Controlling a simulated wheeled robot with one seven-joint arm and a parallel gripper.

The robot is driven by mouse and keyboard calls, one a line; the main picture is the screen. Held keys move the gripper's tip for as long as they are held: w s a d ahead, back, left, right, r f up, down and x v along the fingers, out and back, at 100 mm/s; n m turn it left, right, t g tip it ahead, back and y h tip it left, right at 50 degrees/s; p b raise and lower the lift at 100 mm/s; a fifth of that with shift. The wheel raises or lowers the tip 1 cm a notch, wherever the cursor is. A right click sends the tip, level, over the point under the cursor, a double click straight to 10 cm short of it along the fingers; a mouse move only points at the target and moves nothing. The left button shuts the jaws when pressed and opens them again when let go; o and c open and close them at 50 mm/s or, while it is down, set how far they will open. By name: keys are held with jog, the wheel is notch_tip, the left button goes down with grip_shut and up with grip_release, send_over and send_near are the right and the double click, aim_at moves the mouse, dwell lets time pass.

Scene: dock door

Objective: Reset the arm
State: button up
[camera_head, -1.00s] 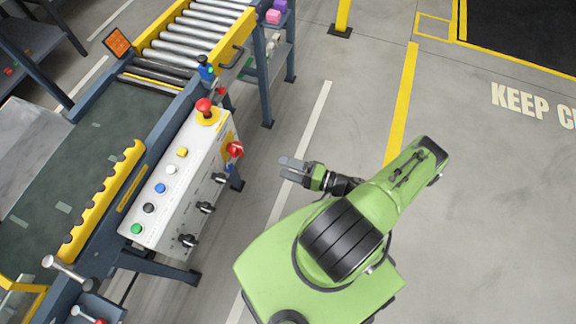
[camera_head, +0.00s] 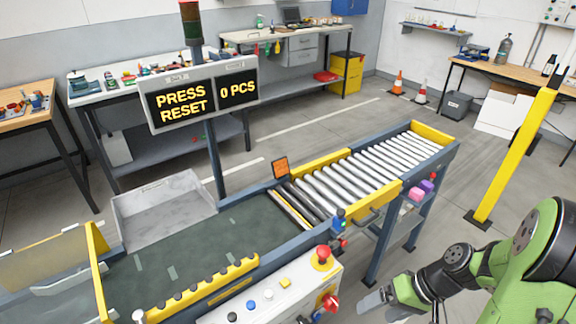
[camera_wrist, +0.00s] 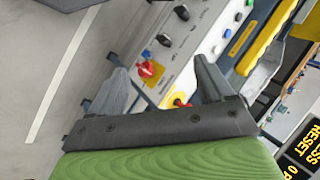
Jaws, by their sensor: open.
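My gripper (camera_head: 374,305) is at the lower right of the head view, beside the control box, with my green arm behind it. In the wrist view my gripper (camera_wrist: 160,88) shows two grey fingers spread apart with nothing between them. The white control box (camera_head: 285,292) carries a red mushroom button (camera_head: 323,254), a red rotary switch (camera_head: 330,302) and several coloured buttons. In the wrist view the control box (camera_wrist: 205,42) lies beyond the fingers, apart from them. A display (camera_head: 200,95) reads "PRESS RESET" and "0 PCS".
A roller conveyor (camera_head: 365,170) runs beyond the green belt (camera_head: 215,250), with a grey bin (camera_head: 165,210) beside it. A yellow post (camera_head: 515,155) stands at the right. Workbenches line the walls.

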jog(key=s+a+r+t+h+p, duration=0.2)
jog(key=s+r, duration=0.4)
jog(key=r, duration=0.5)
jog(key=s+a+r+t+h+p, duration=0.1)
jog(key=s+a+r+t+h, duration=0.2)
jog(key=s+r, duration=0.3)
notch_tip(320, 180, up, 5)
jog(key=shift+a+r+h+p, duration=0.2)
jog(key=shift+h+p, duration=0.2)
jog(key=shift+h, duration=0.4)
